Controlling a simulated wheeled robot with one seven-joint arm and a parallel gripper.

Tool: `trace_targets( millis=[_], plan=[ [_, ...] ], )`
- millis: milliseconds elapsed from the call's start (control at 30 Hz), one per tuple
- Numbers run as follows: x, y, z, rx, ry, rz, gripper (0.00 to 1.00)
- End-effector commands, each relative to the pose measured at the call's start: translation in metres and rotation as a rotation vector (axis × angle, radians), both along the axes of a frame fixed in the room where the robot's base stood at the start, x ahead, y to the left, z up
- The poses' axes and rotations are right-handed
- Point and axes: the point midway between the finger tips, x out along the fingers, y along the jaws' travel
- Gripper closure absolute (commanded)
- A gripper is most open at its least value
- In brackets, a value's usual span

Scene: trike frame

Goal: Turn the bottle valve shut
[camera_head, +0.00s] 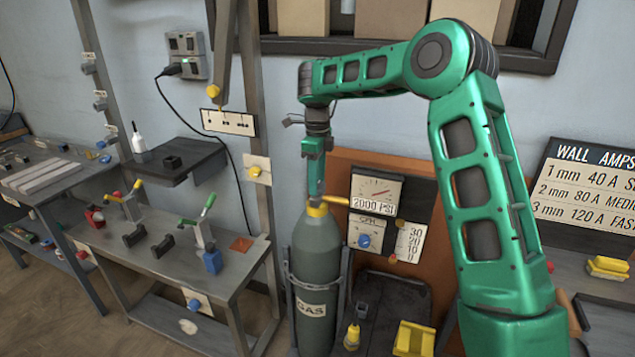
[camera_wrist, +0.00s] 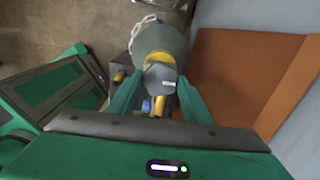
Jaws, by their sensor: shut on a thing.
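The grey-green gas bottle (camera_head: 315,262), labelled GAS, stands upright in a rack, with a yellow collar at its neck. My gripper (camera_head: 316,192) points straight down onto the bottle's top and mostly hides the valve there. In the wrist view my gripper (camera_wrist: 158,97) has one green finger on each side of the grey valve knob (camera_wrist: 160,77) and is shut on it. The bottle (camera_wrist: 160,42) shows beneath the knob, with yellow parts around it. How far the valve is turned cannot be told.
A pressure gauge (camera_head: 376,191) marked 2000 PSI and a flow scale (camera_head: 410,241) are on the orange-brown panel right of the bottle. A workbench (camera_head: 165,262) with clamps stands to the left. A chain (camera_wrist: 146,22) runs beside the bottle.

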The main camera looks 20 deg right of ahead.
Motion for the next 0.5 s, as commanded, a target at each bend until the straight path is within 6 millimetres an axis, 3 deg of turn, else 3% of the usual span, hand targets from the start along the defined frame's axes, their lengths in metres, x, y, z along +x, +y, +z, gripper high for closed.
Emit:
trace_targets(
  millis=[500],
  plan=[
    [0.0015,-0.0010,0.0014,-0.001,-0.005,-0.045,0.77]
  ],
)
